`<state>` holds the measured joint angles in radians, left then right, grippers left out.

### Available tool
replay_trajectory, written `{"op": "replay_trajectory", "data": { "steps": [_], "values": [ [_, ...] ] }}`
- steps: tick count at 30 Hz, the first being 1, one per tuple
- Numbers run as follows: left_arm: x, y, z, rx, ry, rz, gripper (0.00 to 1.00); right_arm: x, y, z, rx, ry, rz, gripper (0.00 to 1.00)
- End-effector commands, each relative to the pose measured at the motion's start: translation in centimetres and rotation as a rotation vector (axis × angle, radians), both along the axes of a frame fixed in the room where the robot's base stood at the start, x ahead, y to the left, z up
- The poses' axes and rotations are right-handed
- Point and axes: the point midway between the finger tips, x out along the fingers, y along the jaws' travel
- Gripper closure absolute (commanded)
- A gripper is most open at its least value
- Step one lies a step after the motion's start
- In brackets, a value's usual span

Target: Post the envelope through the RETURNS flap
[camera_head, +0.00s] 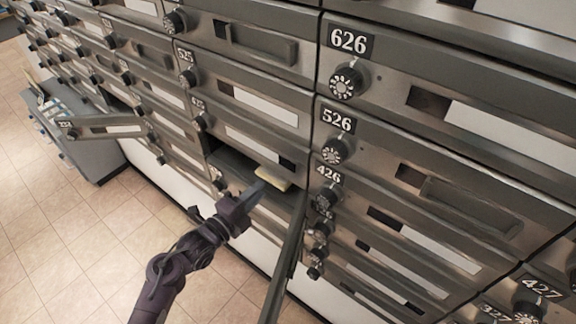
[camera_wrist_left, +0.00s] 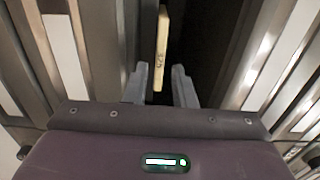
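A pale yellow envelope (camera_head: 272,178) lies in an open compartment (camera_head: 232,163) in the mailbox wall, its near end at the opening. My left gripper (camera_head: 258,190) is at the mouth of that compartment, by the envelope's near end. In the left wrist view the envelope (camera_wrist_left: 162,40) is edge-on with small dark marks. Its near end is between the two grey fingers (camera_wrist_left: 160,80), which are apart with a gap on each side. No flap marked RETURNS can be made out. My right gripper is not in view.
The compartment's open door (camera_head: 287,262) stands out just right of my left arm. Another open door (camera_head: 105,127) juts out further left. A grey unit (camera_head: 75,135) stands at the far left. The tiled floor (camera_head: 75,235) is clear at lower left.

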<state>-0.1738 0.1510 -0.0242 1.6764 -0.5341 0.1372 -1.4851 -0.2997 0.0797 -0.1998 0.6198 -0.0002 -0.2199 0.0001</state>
Motion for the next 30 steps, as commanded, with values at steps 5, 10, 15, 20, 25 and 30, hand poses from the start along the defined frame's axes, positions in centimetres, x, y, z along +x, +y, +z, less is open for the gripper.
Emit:
{"op": "replay_trajectory", "data": {
  "steps": [5, 10, 15, 20, 25, 30],
  "values": [
    [1.9, -1.3, -0.2, -0.001, -0.003, -0.001, 0.76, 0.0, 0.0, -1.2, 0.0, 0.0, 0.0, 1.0],
    [3.4, -2.3, -0.2, -0.002, -0.001, -0.001, 0.76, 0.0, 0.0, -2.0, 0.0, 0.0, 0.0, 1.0],
    [4.3, -2.9, -0.1, 0.0, 0.001, -0.001, 0.76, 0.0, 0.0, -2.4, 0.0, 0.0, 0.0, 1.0],
    [4.7, -3.1, 0.0, -0.001, 0.001, -0.001, 0.76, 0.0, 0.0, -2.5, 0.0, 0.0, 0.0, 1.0],
    [4.7, -3.2, 0.0, 0.0, 0.001, 0.0, 0.76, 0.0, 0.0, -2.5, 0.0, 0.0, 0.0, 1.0],
    [4.7, -3.2, 0.0, 0.0, 0.001, 0.0, 0.85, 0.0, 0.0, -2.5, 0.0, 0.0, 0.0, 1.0]
  ]
}}
